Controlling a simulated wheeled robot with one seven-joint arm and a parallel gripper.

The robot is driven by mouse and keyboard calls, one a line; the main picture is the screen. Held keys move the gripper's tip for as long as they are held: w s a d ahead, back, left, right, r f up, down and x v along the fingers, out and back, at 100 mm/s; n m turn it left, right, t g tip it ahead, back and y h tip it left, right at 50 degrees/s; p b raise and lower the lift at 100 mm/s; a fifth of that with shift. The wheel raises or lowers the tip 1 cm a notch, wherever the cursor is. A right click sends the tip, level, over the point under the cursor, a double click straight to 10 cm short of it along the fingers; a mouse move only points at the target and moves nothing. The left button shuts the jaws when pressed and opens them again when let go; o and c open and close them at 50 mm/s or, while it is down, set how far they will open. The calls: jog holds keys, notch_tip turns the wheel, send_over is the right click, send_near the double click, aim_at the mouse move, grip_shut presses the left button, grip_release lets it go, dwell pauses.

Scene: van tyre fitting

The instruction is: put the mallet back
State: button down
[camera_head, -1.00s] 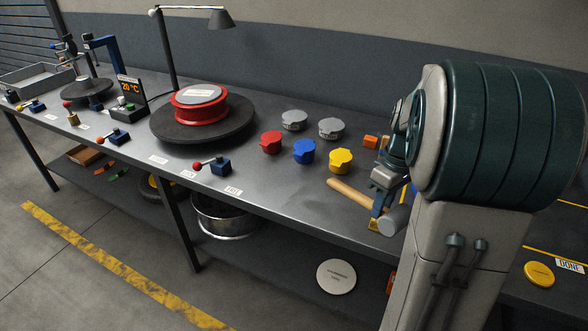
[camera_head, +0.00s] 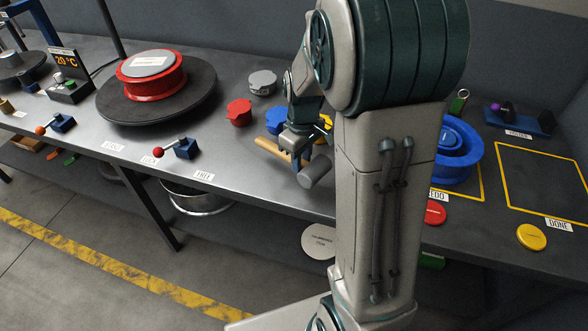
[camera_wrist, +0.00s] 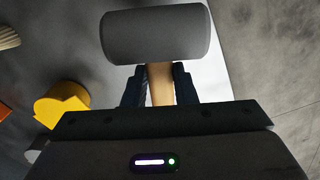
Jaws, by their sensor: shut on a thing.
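The mallet has a grey cylindrical head (camera_wrist: 155,36) and a light wooden handle (camera_wrist: 160,85). My gripper (camera_wrist: 159,86) is shut on the handle just below the head, with a dark finger on each side. In the head view the mallet's handle (camera_head: 272,150) points to the left and its head (camera_head: 314,170) is at the right, by the bench's front edge. My gripper (camera_head: 296,150) holds it there. I cannot tell how high the mallet is above the bench. No marked place for the mallet can be made out.
Red (camera_head: 239,112), blue (camera_head: 276,120) and grey (camera_head: 262,82) lidded pots stand behind the mallet; a yellow one (camera_wrist: 62,102) is close by. A red wheel (camera_head: 152,84) sits on a turntable. Right of my arm are a blue wheel (camera_head: 455,155) and an empty yellow-outlined area (camera_head: 540,180).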

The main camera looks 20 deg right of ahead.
aim_at(295, 181)
jog(key=shift+w+a+f, duration=0.25)
jog(key=shift+a+f, duration=0.2)
jog(key=shift+a, duration=0.2)
jog(key=shift+f, duration=1.95)
jog(key=shift+f, duration=0.2)
jog(key=c, duration=1.2)
grip_release()
jog(key=shift+r, duration=0.1)
jog(key=shift+o, duration=0.2)
